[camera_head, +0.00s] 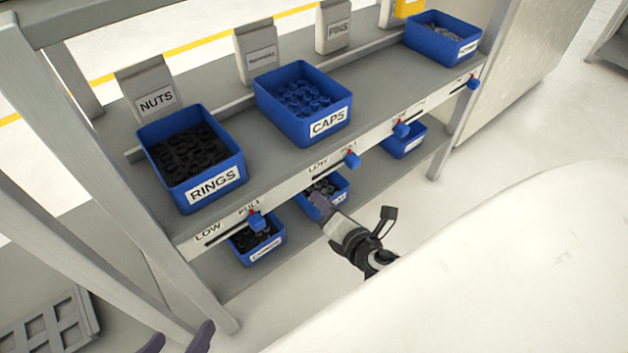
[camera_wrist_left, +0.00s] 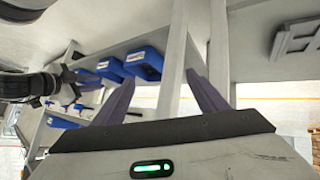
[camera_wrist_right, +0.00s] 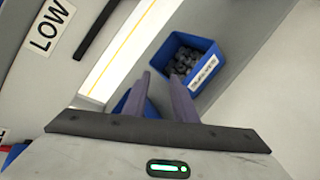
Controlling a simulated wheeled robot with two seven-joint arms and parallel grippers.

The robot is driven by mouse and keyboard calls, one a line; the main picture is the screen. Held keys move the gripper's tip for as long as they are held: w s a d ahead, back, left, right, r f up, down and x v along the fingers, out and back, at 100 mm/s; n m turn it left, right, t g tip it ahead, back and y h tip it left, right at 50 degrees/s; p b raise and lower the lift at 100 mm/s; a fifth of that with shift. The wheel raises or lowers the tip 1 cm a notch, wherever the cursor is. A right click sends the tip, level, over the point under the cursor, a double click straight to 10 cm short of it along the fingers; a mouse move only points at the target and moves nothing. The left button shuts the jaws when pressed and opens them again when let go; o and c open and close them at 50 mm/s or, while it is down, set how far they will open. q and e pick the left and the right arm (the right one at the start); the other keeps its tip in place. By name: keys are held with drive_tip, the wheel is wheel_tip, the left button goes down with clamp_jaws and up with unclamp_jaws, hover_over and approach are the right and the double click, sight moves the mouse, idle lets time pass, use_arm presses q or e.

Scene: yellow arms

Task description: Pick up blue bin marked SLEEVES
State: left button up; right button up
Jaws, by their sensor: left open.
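Several blue bins stand on the lower shelf: one at the left with dark parts (camera_head: 258,245), a middle one with grey parts (camera_head: 338,188), and one further right (camera_head: 405,143). I cannot read SLEEVES on any label. The right wrist view shows a labelled blue bin of grey parts (camera_wrist_right: 205,55) ahead of my fingers. My right gripper (camera_head: 320,204) overlaps the middle bin's front in the head view. Its fingers (camera_wrist_right: 160,78) stand a narrow gap apart; I cannot tell whether a bin wall (camera_wrist_right: 130,103) is between them. My left gripper (camera_head: 177,340) is open and empty, near the bottom edge.
The upper shelf above holds bins marked RINGS (camera_head: 213,182) and CAPS (camera_head: 325,125), and another at the far right (camera_head: 440,47). Its front rail carries blue sliders (camera_head: 353,160). A rack post (camera_head: 195,305) stands near my left gripper. A grey tray (camera_head: 45,330) lies lower left.

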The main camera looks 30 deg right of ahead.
sight(301, 194)
drive_tip(key=w+f+n+y, duration=0.1)
drive_tip(key=n, duration=0.3)
drive_tip(key=w+f+n+y+b, duration=0.1)
drive_tip(key=w+f+n, duration=0.1)
drive_tip(key=n, duration=0.3)
drive_tip(key=w+f+n+y, duration=0.1)
drive_tip(key=w+f+n, duration=0.1)
drive_tip(key=n, duration=0.2)
drive_tip(key=shift+w+d+f+n+t, duration=0.25)
drive_tip(key=shift+d+n+t, duration=0.05)
drive_tip(key=shift+d+t, duration=0.1)
drive_tip(key=shift+w+a+f+y, duration=0.2)
drive_tip(key=shift+w+y, duration=0.1)
drive_tip(key=shift+w, duration=0.3)
drive_tip(key=shift+w+f+b, duration=0.2)
drive_tip(key=shift+w+b, duration=0.1)
drive_tip(key=shift+b, duration=0.15)
drive_tip(key=x, duration=0.2)
drive_tip(key=b+x, duration=0.1)
drive_tip(key=shift+w+a+f+b, duration=0.15)
drive_tip(key=shift+w+f+b, duration=0.1)
drive_tip(key=shift+f+b, duration=0.1)
drive_tip(key=shift+w, duration=0.35)
use_arm(q)
drive_tip(key=shift+t+h, duration=0.7)
drive_tip(key=shift+h, duration=0.2)
drive_tip(key=r, duration=0.1)
drive_tip(key=d+r, duration=0.2)
drive_tip(key=shift+w+r, duration=0.3)
drive_tip(key=shift+w, duration=0.1)
